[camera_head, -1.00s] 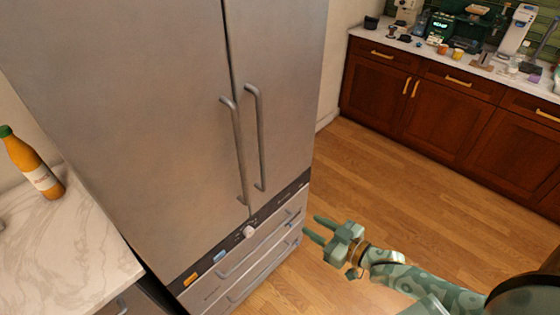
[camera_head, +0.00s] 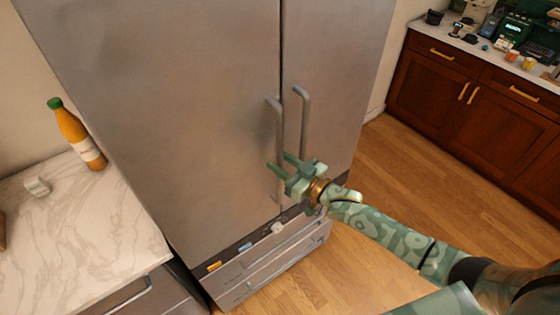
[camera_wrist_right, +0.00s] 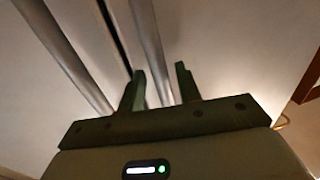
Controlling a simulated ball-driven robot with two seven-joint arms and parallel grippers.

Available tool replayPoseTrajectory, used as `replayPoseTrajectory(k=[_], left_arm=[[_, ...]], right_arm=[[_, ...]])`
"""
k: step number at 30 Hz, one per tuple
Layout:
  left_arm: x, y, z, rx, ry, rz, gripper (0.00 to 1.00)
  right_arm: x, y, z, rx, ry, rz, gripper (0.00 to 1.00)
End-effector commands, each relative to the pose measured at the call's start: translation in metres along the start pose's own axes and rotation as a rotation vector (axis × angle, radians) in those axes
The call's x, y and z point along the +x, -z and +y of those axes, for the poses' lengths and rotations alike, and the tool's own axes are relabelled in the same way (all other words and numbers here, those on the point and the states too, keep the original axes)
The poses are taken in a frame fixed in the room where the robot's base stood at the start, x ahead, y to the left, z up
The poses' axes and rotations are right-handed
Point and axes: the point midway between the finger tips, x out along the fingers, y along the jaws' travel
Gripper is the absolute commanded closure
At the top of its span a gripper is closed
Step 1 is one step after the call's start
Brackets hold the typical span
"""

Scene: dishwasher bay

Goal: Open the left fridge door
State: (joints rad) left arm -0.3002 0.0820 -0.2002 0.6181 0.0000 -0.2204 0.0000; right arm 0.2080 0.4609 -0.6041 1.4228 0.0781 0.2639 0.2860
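The left fridge door (camera_head: 170,110) is a wide grey metal panel, shut flush beside the right door (camera_head: 345,70). Its long vertical bar handle (camera_head: 277,130) stands next to the right door's handle (camera_head: 304,115) at the seam. My right gripper (camera_head: 279,164) is open and empty in front of the lower handles, fingers pointing toward the doors, and covers part of them. In the right wrist view, the gripper (camera_wrist_right: 161,75) has its fingers apart. One handle bar (camera_wrist_right: 148,45) runs behind the gap between them, another (camera_wrist_right: 65,55) lies further left. Contact cannot be told. My left gripper is out of view.
A marble counter (camera_head: 85,225) with an orange bottle (camera_head: 77,133) and a small white item (camera_head: 37,186) stands left of the fridge. Freezer drawers (camera_head: 265,268) lie below the doors. Wooden floor (camera_head: 430,190) is clear to the right, before brown cabinets (camera_head: 440,85).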

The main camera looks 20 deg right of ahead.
Motion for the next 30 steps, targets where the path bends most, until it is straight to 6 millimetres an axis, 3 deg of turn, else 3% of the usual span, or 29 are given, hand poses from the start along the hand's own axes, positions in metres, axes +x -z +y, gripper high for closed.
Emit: replayPoseTrajectory(k=[11, 15, 30], left_arm=[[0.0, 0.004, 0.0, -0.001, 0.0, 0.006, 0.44], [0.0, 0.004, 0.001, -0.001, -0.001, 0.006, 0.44], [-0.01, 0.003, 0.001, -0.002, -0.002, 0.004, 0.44]], right_arm=[[0.009, 0.0, -0.001, -0.001, 0.001, -0.001, 0.66], [0.009, 0.0, 0.0, -0.001, 0.001, -0.001, 0.99], [-0.003, 0.001, -0.006, 0.002, -0.039, -0.003, 1.0]])
